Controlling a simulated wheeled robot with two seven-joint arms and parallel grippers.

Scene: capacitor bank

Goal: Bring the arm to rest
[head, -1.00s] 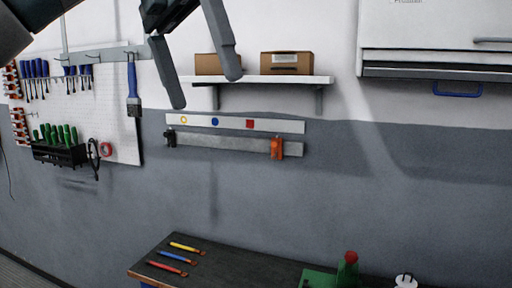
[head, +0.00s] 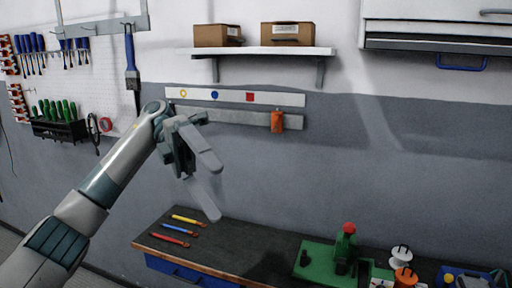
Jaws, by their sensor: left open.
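My left arm (head: 103,183) comes in from the lower left and reaches up in front of the grey wall. My left gripper (head: 213,194) is at its end, open and empty, with its two grey fingers apart and pointing down to the right. It appears in front of the wall, above the left part of the workbench in the picture. It touches nothing that I can see. My wrist covers the left end of the metal wall bar (head: 240,119). My right gripper is out of view.
The dark workbench (head: 245,244) carries coloured tools (head: 170,230) and a green fixture (head: 318,257) with a red knob. An orange clip (head: 277,122) is on the wall bar. A shelf (head: 250,51) holds two cardboard boxes. A tool pegboard (head: 82,77) hangs left.

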